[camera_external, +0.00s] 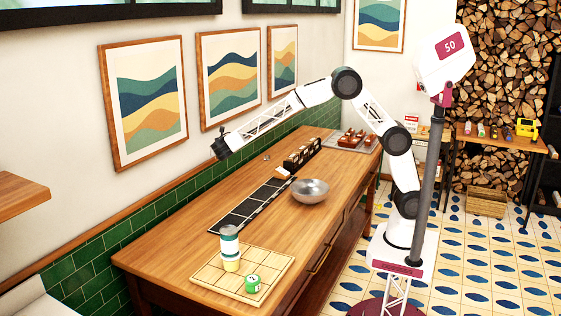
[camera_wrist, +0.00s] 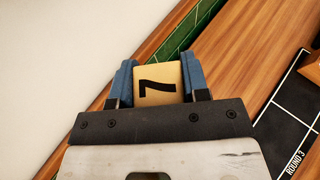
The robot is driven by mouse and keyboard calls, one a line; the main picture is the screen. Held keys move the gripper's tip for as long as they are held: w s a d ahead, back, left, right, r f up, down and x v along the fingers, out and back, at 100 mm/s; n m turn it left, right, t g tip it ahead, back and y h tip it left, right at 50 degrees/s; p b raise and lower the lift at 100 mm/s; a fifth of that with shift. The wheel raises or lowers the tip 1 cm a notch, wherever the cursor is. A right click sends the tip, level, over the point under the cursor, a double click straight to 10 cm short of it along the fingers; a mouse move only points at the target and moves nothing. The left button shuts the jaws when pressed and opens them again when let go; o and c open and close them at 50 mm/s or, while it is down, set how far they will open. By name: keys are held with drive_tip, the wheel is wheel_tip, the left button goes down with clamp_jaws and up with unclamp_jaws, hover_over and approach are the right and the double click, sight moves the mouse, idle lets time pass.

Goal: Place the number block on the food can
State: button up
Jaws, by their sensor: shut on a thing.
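My gripper (camera_external: 220,148) is raised above the far left part of the wooden table in the external view. In the wrist view my gripper (camera_wrist: 158,70) has its blue fingers shut on a pale yellow number block (camera_wrist: 157,88) with a black 7. That block is too small to make out in the external view. The food can (camera_external: 229,242), with white, green and yellow bands, stands upright on a gridded wooden board (camera_external: 207,272) at the table's near end, well below and apart from my gripper. A green block (camera_external: 252,284) with a pale marked top sits beside it.
A metal bowl (camera_external: 310,190) stands mid-table, beside a black gridded strip (camera_external: 250,205). A dark rack (camera_external: 301,154) and a tray of brown pieces (camera_external: 352,141) lie farther back. The green-tiled wall with framed pictures borders the table's left side.

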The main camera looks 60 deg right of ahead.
drive_tip(key=s+a+r+n+t+y, duration=0.1)
drive_tip(key=s+a, duration=0.2)
drive_tip(key=a, duration=0.5)
drive_tip(key=s+a+r+n+t+y, duration=0.1)
drive_tip(key=s+a, duration=0.2)
drive_tip(key=a, duration=0.6)
wheel_tip(320, 180, up, 6)
drive_tip(key=n+t+y, duration=0.2)
drive_tip(key=n+y, duration=0.5)
drive_tip(key=y, duration=0.1)
hover_over(226, 229)
drive_tip(key=shift+d, duration=0.1)
drive_tip(key=shift+f, duration=1.3)
drive_tip(key=shift+f, duration=2.7)
drive_tip(key=shift+f, duration=0.1)
